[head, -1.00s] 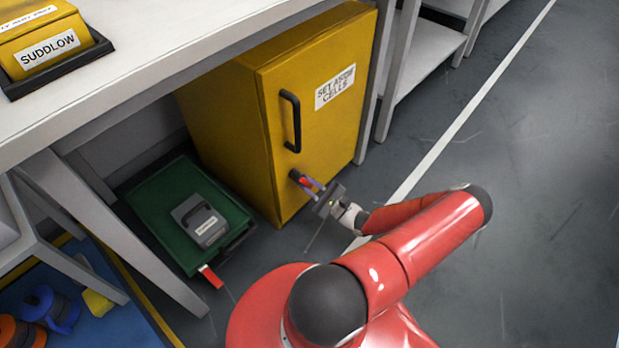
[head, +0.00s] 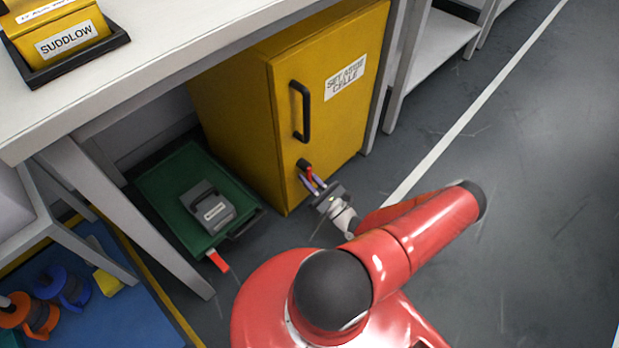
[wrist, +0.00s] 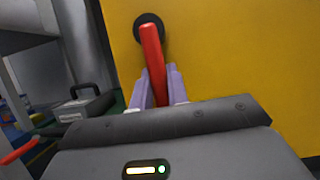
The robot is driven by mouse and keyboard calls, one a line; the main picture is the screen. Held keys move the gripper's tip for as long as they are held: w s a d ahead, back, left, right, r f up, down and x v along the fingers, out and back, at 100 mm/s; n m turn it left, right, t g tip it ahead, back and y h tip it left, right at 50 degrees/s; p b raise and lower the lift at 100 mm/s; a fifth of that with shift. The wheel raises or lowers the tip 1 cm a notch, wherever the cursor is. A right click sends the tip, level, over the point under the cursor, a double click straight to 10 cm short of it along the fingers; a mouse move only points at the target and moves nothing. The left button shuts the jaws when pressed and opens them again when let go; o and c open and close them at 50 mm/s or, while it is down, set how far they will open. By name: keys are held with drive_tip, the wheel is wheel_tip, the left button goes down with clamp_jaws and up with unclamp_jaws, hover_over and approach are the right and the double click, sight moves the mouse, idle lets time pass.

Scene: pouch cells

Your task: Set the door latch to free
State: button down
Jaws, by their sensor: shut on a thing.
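The yellow cabinet (head: 262,120) stands under the bench, its door (head: 340,135) closed and bearing a black handle and a white label. The door latch is a red lever (wrist: 152,60) on a round black boss (wrist: 148,28) low on the door. In the wrist view the lever runs down from the boss, tilted slightly. My gripper (wrist: 162,88) is shut on the lever, with its pale purple fingers on either side of it. In the head view my gripper (head: 313,186) is at the latch, and the red lever (head: 309,172) shows small between the fingers.
A green tray (head: 160,190) with a grey labelled case (head: 208,208) lies on the floor left of the cabinet. A red tab (head: 217,260) sticks out from its front. A bench leg (head: 130,215) stands further left. The floor at right is open.

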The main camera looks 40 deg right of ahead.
drive_tip(key=c, duration=1.4)
unclamp_jaws()
drive_tip(key=shift+o, duration=0.2)
drive_tip(key=v, duration=0.7)
drive_tip(key=shift+s, duration=0.4)
drive_tip(key=shift+f, duration=0.1)
